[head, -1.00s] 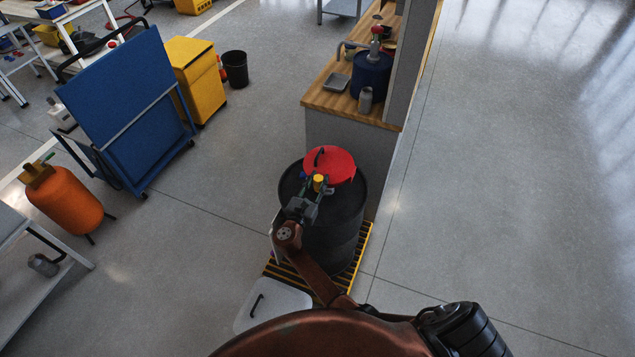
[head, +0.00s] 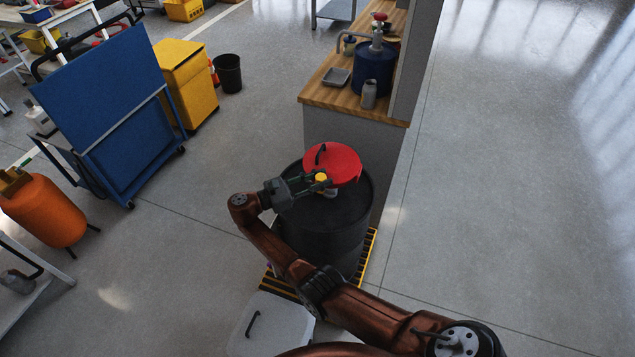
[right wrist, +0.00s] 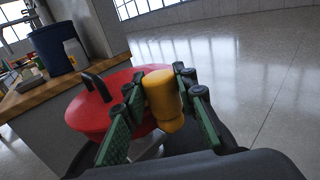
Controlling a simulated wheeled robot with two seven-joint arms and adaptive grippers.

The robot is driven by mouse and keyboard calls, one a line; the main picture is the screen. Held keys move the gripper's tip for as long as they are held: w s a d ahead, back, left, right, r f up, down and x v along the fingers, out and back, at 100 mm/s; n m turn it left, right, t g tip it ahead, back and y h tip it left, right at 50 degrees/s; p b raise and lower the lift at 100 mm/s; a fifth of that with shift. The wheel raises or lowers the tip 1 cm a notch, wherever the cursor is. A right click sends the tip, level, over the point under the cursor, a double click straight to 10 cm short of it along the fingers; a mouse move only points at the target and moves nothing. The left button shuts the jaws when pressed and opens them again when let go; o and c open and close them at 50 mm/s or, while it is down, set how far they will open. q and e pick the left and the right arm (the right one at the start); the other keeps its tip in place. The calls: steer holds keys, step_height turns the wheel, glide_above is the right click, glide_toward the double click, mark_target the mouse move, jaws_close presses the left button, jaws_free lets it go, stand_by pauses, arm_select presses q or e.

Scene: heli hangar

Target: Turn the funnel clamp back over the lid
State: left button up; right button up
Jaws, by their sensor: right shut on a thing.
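The funnel's red lid (head: 334,165) with a black handle lies on top of the dark drum (head: 327,235). The clamp's yellow knob (head: 321,178) is at the lid's near edge. My right gripper (head: 318,180) reaches in from the left over the drum top and is shut on the yellow knob. In the right wrist view the yellow knob (right wrist: 162,98) sits between the two green fingers, with the red lid (right wrist: 112,103) behind it. A pale metal part shows below the knob, mostly hidden by the fingers. My left gripper is not in view.
The drum stands on a yellow-and-black grated pallet (head: 369,252). A wooden-topped bench (head: 325,97) with a blue drum (head: 373,70) is behind it. A white box with a black handle (head: 270,322) is in front. Open floor lies to the right.

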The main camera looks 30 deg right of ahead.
steer(key=shift+g, duration=0.3)
steer(key=shift+b, duration=0.3)
steer(key=shift+d, duration=0.1)
steer(key=o, duration=1.2)
steer(key=shift+a, duration=0.35)
steer(key=shift+w+a, duration=0.2)
steer(key=shift+a, duration=3.3)
